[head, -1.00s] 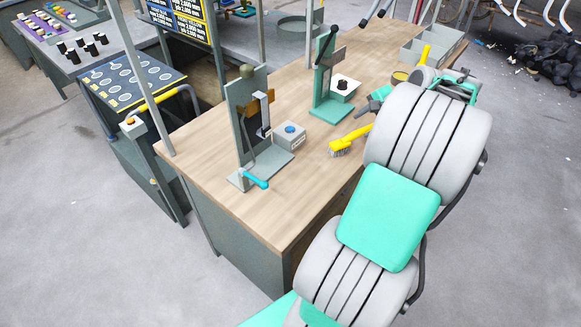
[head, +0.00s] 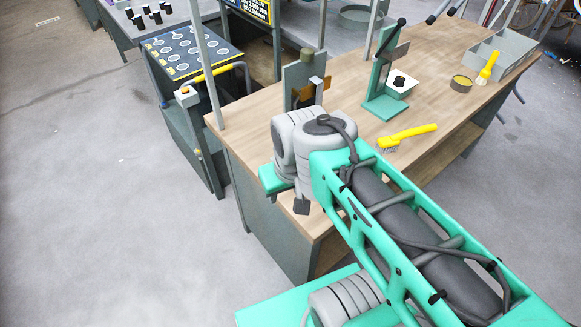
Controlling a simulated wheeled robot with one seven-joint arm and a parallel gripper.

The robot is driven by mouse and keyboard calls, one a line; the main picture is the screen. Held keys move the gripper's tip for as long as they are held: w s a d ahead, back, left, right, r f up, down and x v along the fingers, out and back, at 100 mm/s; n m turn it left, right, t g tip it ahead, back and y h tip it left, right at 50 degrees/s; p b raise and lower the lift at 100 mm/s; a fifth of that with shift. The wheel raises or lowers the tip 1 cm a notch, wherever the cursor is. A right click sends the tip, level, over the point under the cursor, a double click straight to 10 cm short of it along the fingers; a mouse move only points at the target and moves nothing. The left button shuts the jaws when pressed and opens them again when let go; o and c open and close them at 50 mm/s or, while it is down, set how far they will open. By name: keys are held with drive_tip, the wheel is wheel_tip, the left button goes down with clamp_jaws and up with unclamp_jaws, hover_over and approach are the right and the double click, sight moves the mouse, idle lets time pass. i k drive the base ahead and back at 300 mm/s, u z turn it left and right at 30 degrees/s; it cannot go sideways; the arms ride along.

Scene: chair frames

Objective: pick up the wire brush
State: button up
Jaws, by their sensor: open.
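The wire brush (head: 408,136) has a yellow handle and grey bristles. It lies on the wooden workbench (head: 447,100) near its front edge, bristles down, handle pointing right. It is in plain view just above my arm. My gripper (head: 292,198) hangs at the end of my arm, over the front left part of the bench, left of and nearer than the brush. Only a dark finger and a teal part show; the wrist hides the rest. It is open, apart from the brush, and I see nothing held.
A green press (head: 385,95) stands behind the brush. A grey press (head: 303,82) is partly hidden behind my wrist. A round tin (head: 461,84), a second yellow brush (head: 488,69) and a grey divided bin (head: 508,55) are at the right. Bench around the brush is clear.

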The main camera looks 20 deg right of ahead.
sight(385, 144)
drive_tip(key=z, duration=1.4)
drive_tip(key=k, duration=0.5)
drive_tip(key=z, duration=1.7)
drive_tip(key=i, duration=1.2)
drive_tip(key=u, duration=4.55)
